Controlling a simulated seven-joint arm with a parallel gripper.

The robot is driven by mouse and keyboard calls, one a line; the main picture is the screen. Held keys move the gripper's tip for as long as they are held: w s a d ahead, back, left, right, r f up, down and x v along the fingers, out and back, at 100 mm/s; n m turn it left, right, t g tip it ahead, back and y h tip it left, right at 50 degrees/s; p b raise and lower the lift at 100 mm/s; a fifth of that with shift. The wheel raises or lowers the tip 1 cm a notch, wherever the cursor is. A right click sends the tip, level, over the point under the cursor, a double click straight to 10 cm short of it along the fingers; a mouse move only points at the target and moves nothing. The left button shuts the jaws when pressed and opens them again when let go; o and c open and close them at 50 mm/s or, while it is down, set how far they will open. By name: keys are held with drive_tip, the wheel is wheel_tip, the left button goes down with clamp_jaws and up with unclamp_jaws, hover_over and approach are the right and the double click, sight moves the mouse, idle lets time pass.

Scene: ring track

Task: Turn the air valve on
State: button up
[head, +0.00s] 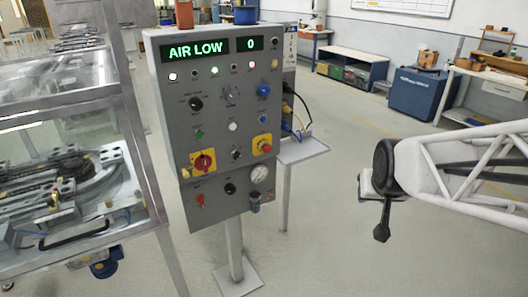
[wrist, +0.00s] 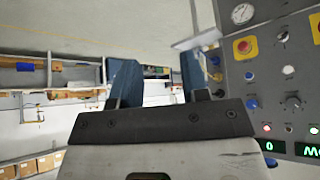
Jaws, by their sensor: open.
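The grey control panel (head: 215,120) stands upright on a post; its display (head: 211,49) reads "AIR LOW" and "0". A round pressure gauge (head: 260,174) sits at its lower right, with a dark blue-topped fitting (head: 254,200) below it. A small red handle (head: 200,200) is at the lower left. I cannot tell for certain which of these is the air valve. My gripper (head: 382,232) is to the right of the panel, well apart from it. In the wrist view my gripper (wrist: 158,75) is open, with nothing between its two blue fingers.
A red-on-yellow rotary switch (head: 204,162) and a red button (head: 263,145) are on the panel. A small shelf (head: 303,150) with cables juts from its right side. A glazed track cabinet (head: 75,190) stands at left. Floor between panel and my arm is clear.

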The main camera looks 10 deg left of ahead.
drive_tip(key=w+a+f+n+t+y, duration=0.15)
drive_tip(key=w+a+f, duration=0.25)
drive_tip(key=w+a, duration=0.4)
drive_tip(key=w+a+f+n+t+y, duration=0.1)
drive_tip(key=w+a+f+t+y, duration=0.15)
drive_tip(key=w+a+f, duration=0.55)
drive_tip(key=w+a+f+n+t+y, duration=0.15)
drive_tip(key=w+a, duration=0.45)
drive_tip(key=a, duration=0.6)
drive_tip(key=n+t+y, duration=0.3)
drive_tip(key=t+y, duration=0.1)
drive_tip(key=y, duration=0.6)
approach(202, 202)
drive_tip(key=x, duration=0.2)
drive_tip(key=shift+r+h, duration=0.2)
drive_tip(key=shift+h, duration=0.05)
drive_tip(key=shift+g, duration=0.25)
drive_tip(key=shift+x, duration=3.85)
